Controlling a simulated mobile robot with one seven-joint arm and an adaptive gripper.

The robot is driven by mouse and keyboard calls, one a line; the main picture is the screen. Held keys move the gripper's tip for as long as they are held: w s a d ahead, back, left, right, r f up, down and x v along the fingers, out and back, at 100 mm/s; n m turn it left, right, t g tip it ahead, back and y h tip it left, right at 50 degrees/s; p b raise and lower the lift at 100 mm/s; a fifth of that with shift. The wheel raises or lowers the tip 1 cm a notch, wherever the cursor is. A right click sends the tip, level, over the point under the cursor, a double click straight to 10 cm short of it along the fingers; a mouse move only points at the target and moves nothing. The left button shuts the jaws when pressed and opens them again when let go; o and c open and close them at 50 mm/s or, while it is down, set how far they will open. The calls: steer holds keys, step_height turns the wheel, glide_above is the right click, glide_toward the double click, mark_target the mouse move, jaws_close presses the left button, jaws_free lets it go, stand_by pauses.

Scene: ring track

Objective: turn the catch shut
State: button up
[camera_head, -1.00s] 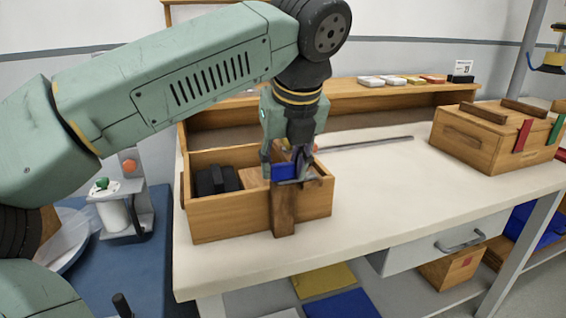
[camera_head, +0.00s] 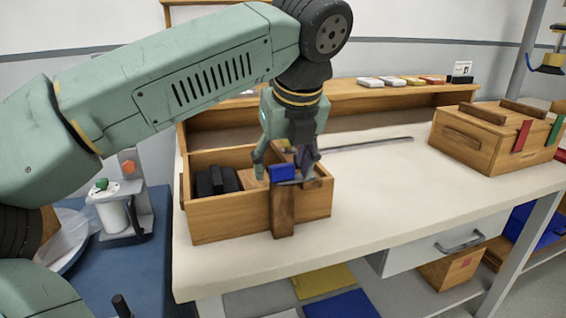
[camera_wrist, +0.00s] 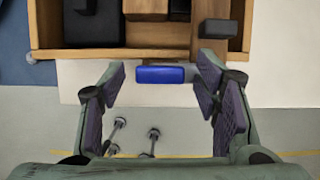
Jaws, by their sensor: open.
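The catch shows as a blue block (camera_head: 283,173) on a thin grey bar, by the front of an open wooden box (camera_head: 235,214). A dark wooden strip (camera_head: 284,213) hangs down the box front beside it. In the wrist view the blue block (camera_wrist: 160,74) lies just outside the box's front wall, left of the strip (camera_wrist: 206,90). My gripper (camera_head: 284,168) is open above the block. The wrist view shows its fingers (camera_wrist: 161,85) spread on either side of the block, with gaps. How the catch meets the strip is partly hidden.
Dark blocks (camera_head: 215,181) lie inside the box. A closed wooden case (camera_head: 483,142) stands at the right of the bench top (camera_head: 400,185). A thin grey rod (camera_head: 365,143) lies behind. The bench middle is clear.

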steer(key=shift+r, duration=0.15)
steer(key=a+v, duration=0.1)
steer(key=v, duration=0.6)
steer(key=shift+d, duration=0.55)
steer(key=shift+s+r, duration=0.1)
steer(key=shift+s, duration=0.05)
